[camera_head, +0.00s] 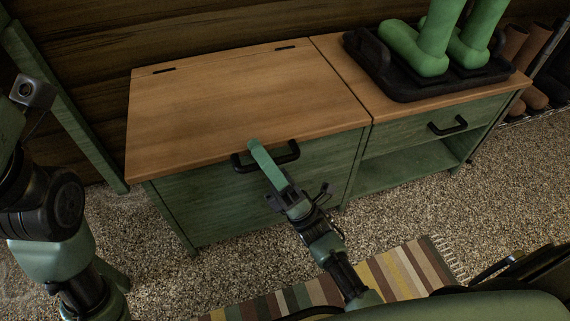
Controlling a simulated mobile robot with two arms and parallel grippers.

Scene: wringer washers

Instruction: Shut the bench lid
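The bench lid (235,100) is a flat wooden board on the left part of a green bench. It lies level with the neighbouring top, with no gap visible at its front edge, and two dark hinges sit along its back. A black handle (288,152) is on the green front just below the lid's edge. My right gripper (254,145) reaches up from the bottom, its green fingers together and crossing in front of the handle, tips at the lid's front edge. Whether they touch is unclear. My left arm is at the left; its gripper is out of frame.
A black tray (405,88) with green boots (428,45) stands on the bench's right top, beside the lid. Below are a drawer with a black handle (447,126) and an open shelf. A striped rug (400,270) lies on the pebbly floor. Brown shoes stand at the far right.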

